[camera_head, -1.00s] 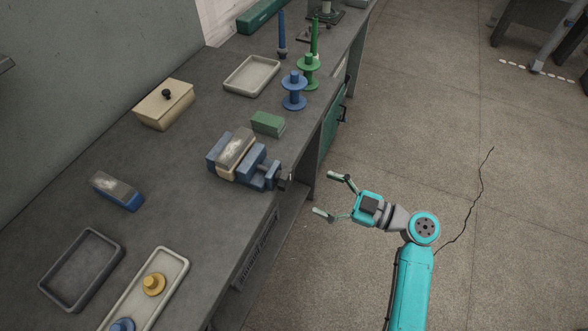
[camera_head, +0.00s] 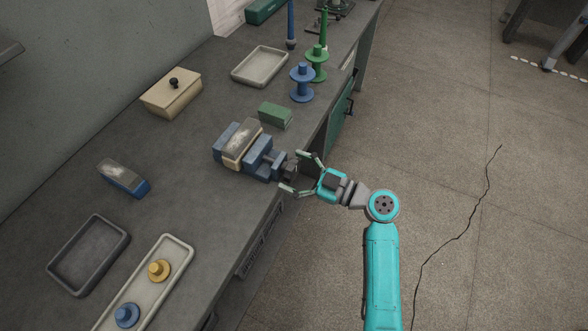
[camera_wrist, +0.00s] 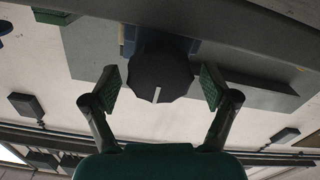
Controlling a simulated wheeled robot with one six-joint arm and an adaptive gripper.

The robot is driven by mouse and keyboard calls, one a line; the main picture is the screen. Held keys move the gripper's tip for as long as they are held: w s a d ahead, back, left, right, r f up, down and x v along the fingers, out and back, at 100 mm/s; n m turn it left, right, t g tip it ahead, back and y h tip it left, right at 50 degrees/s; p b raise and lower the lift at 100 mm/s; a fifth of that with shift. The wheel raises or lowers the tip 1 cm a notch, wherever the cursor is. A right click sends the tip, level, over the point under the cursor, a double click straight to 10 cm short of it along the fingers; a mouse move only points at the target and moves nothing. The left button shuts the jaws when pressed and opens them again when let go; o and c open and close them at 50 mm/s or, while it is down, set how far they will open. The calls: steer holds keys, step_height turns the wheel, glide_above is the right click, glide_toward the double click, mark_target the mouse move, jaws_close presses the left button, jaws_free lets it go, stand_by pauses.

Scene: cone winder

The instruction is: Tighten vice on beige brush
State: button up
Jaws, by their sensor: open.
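The blue vice (camera_head: 258,155) stands on the bench near its front edge. The beige brush (camera_head: 238,158), with a pale worn top, sits between the vice jaws. I cannot tell how tightly it is held. The dark vice knob (camera_head: 289,171) points out over the bench edge. In the wrist view the knob (camera_wrist: 157,80) is round and dark with a white mark. My gripper (camera_head: 299,173) is open with a finger on each side of the knob. In the wrist view both green-padded fingertips (camera_wrist: 163,88) stand apart from the knob, with small gaps.
A green block (camera_head: 275,115) lies behind the vice, and a blue brush (camera_head: 124,178) lies to its left. Blue (camera_head: 302,83) and green (camera_head: 317,63) spools stand near the bench edge.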

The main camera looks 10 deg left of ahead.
steer(key=c, duration=1.2)
steer(key=shift+o, duration=0.2)
steer(key=shift+m, duration=0.4)
steer(key=m, duration=0.4)
steer(key=shift+w, duration=0.1)
steer(key=shift+m, duration=2.2)
steer(key=shift+d, duration=0.1)
steer(key=o, duration=1.2)
steer(key=shift+w, duration=0.1)
steer(key=shift+c, duration=0.2)
